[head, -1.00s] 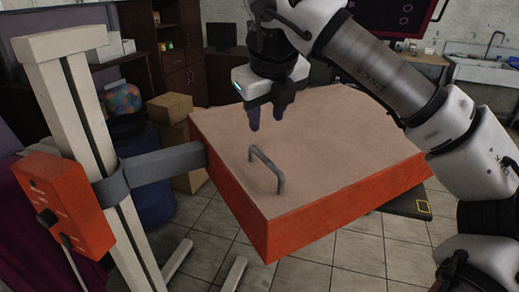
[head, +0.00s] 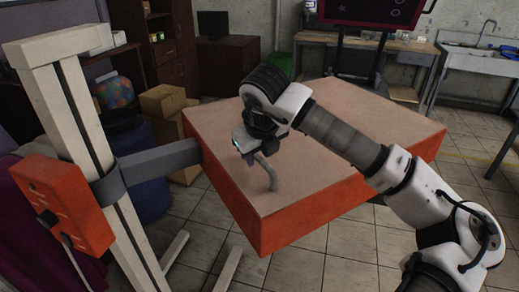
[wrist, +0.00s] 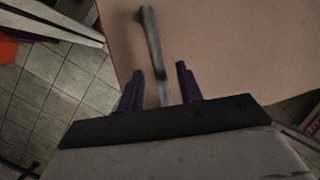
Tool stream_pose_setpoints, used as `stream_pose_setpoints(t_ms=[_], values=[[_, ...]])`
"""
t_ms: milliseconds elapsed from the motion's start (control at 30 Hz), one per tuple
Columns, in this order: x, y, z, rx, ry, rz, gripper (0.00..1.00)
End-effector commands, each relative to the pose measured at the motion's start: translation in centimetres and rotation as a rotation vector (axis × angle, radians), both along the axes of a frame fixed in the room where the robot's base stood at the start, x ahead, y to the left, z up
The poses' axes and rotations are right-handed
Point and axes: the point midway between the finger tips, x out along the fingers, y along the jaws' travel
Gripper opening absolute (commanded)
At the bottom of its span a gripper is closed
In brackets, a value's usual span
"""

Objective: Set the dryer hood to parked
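The dryer hood (head: 320,205) is a wide box with orange sides and a pinkish-tan top. A grey bracket (head: 160,160) joins it to a cream post (head: 75,120). A grey bar handle (head: 268,172) stands on its top near the left front edge; it also shows in the wrist view (wrist: 151,35). My gripper (head: 246,157) is down at the handle. In the wrist view its two dark fingers (wrist: 160,85) are apart, with the bar running between them and a gap on both sides. The head view partly hides the fingers.
An orange control box (head: 62,205) with a knob is fixed to the post. Cardboard boxes (head: 162,102) and a blue barrel (head: 140,165) stand behind the bracket. A workbench (head: 400,55) and sink (head: 480,60) are at the back right. Tiled floor right of the hood is open.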

Motion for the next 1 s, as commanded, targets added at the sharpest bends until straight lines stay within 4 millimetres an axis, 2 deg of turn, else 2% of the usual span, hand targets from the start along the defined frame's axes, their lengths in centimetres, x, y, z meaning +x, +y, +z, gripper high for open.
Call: stream_pose_setpoints(t_ms=[233, 533, 1000], values=[[0.04, 0.02, -0.11, 0.000, 0.000, 0.001, 0.36], [0.03, 0.01, -0.08, 0.000, 0.000, 0.000, 0.00], [0.08, -0.11, -0.13, 0.000, -0.003, 0.018, 0.00]])
